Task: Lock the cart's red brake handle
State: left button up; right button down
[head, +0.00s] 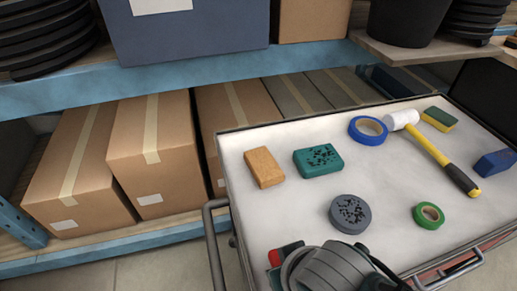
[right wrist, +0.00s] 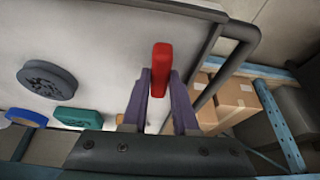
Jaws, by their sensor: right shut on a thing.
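The red brake handle (right wrist: 161,68) stands between the two purple fingers of my right gripper (right wrist: 159,85) in the right wrist view. The fingers are shut on it. In the head view a small part of the red handle (head: 275,258) shows at the near left corner of the cart (head: 285,205). My right wrist covers most of the handle and the fingers there. The handle's base and pivot are hidden, so I cannot tell its locked position. My left gripper is in neither view.
The cart top holds a hammer (head: 436,150), blue tape (head: 368,130), green tape (head: 428,215), a grey disc (head: 351,213), a teal block (head: 318,160) and an orange block (head: 264,167). A grey push bar (head: 213,245) juts left. Shelves with cardboard boxes (head: 155,160) stand behind.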

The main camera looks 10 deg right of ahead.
jog(key=shift+m, duration=0.5)
jog(key=c, duration=0.7)
grip_release()
jog(key=p+v, duration=0.6)
jog(key=v, duration=0.4)
jog(key=shift+a, duration=0.15)
